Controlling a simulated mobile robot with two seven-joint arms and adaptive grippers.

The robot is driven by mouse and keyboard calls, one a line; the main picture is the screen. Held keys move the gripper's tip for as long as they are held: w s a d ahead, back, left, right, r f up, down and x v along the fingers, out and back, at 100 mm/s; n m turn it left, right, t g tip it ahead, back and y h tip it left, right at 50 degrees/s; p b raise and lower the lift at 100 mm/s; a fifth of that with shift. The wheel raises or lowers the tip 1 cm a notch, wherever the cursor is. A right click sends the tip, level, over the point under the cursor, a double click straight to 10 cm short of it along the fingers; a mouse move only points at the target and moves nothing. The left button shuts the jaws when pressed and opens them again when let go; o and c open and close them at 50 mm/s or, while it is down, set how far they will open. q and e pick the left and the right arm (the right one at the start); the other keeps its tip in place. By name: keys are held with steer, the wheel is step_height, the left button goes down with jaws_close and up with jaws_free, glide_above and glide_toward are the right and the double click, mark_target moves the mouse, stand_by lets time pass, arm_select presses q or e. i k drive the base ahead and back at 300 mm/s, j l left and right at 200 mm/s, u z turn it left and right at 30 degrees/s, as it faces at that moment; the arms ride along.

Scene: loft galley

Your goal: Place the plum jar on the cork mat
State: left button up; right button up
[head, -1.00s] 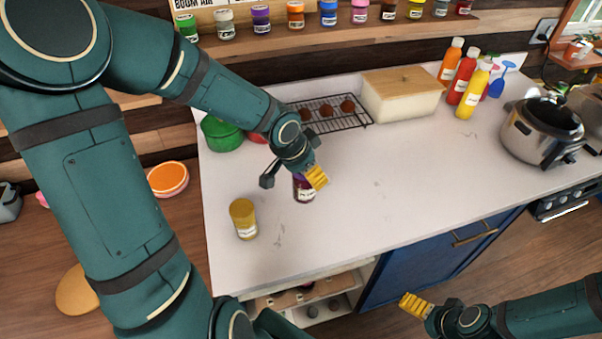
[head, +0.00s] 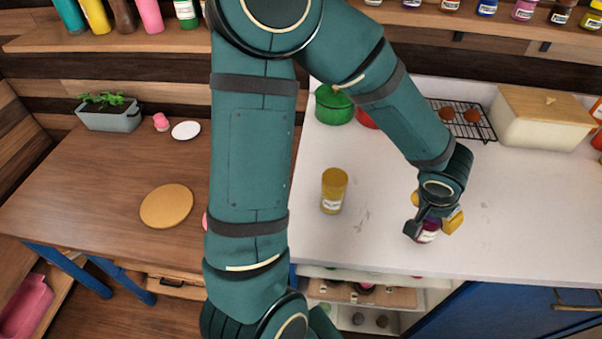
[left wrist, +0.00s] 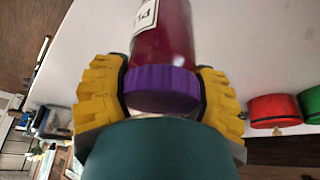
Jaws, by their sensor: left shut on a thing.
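The plum jar (head: 428,236), dark purple-red with a white label, is over the white counter near its front edge, mostly hidden by my left gripper (head: 438,216). In the left wrist view the jar body (left wrist: 165,45) and purple lid (left wrist: 162,88) sit between the two yellow fingers, which are shut on it. I cannot tell whether its base touches the counter. The round tan cork mat (head: 166,206) lies bare on the wooden table at the left, far from the gripper. My right gripper is out of view.
A mustard-lidded jar (head: 334,190) stands on the counter left of the plum jar. A green pot (head: 334,105), cooling rack (head: 462,118) and bread box (head: 541,118) are behind. The wooden table (head: 70,190) also holds a planter (head: 108,113), pink item (head: 161,121) and white saucer (head: 186,130).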

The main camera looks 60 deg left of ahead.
mark_target(167, 204)
steer(key=k+j+u, duration=0.2)
steer(key=k, duration=0.5)
steer(key=k+j+u, duration=0.1)
steer(key=j, duration=0.25)
steer(key=k+j+u, duration=0.1)
steer(key=k+j, duration=0.2)
steer(key=j+u, duration=0.15)
steer(key=j, duration=0.75)
steer(key=k, duration=0.05)
